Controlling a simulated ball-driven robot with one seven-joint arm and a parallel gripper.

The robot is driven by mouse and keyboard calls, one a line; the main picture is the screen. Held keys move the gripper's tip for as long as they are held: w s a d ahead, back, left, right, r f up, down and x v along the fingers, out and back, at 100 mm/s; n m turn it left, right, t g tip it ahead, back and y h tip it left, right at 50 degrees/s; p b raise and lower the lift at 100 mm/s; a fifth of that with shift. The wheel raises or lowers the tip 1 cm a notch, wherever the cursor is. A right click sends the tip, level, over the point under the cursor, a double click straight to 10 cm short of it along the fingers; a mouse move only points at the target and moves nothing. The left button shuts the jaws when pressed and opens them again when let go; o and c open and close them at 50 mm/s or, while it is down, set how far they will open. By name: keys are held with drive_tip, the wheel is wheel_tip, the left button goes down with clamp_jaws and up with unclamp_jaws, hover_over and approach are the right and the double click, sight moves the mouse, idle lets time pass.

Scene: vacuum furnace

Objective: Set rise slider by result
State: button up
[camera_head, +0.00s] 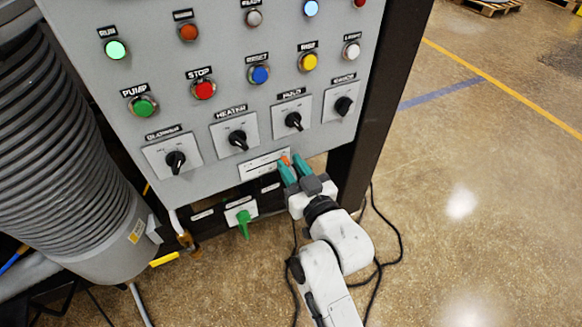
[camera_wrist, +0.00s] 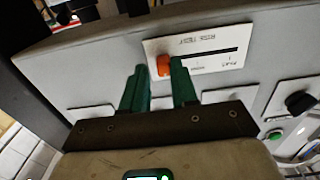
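The slider is a white plate (camera_head: 258,168) with a dark slot, low on the grey panel; it also shows upside down in the wrist view (camera_wrist: 215,40). Its orange knob (camera_wrist: 164,66) sits at the slot's left end in the wrist view, which is the right end in the head view (camera_head: 285,160). My gripper (camera_head: 291,163) has green fingers and is open at the slider. In the wrist view my gripper (camera_wrist: 158,66) has the knob between its fingertips, close to the right finger, with a gap to the left one. Small plate lettering is hard to read.
Higher are push buttons and lamps; the RUN lamp (camera_head: 116,49) glows green and a blue lamp (camera_head: 311,8) glows. A green handle (camera_head: 243,222) hangs below. Cables (camera_head: 377,265) lie on the floor.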

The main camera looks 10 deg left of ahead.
drive_tip(key=shift+o, duration=1.3)
drive_tip(key=b+v, duration=0.2)
drive_tip(key=v, duration=0.8)
drive_tip(key=shift+s+d, duration=0.3)
drive_tip(key=s+d+f+m+g+h, duration=0.2)
drive_tip(key=s+d+f+g+h, duration=0.45)
drive_tip(key=d+f, duration=0.65)
drive_tip(key=s+d+f+m+g+h, duration=0.2)
drive_tip(key=s+d, duration=0.4)
drive_tip(key=s, duration=0.3)
drive_tip(key=s+d+f+m+g+h, duration=0.1)
drive_tip(key=s+d+f+m+g, duration=0.2)
drive_tip(key=s, duration=0.7)
drive_tip(key=d+g, duration=0.2)
drive_tip(key=d, duration=0.2)
drive_tip(key=shift+s+d+f+h, duration=0.3)
drive_tip(key=shift+f+h, duration=0.05)
drive_tip(key=shift+g, duration=0.25)
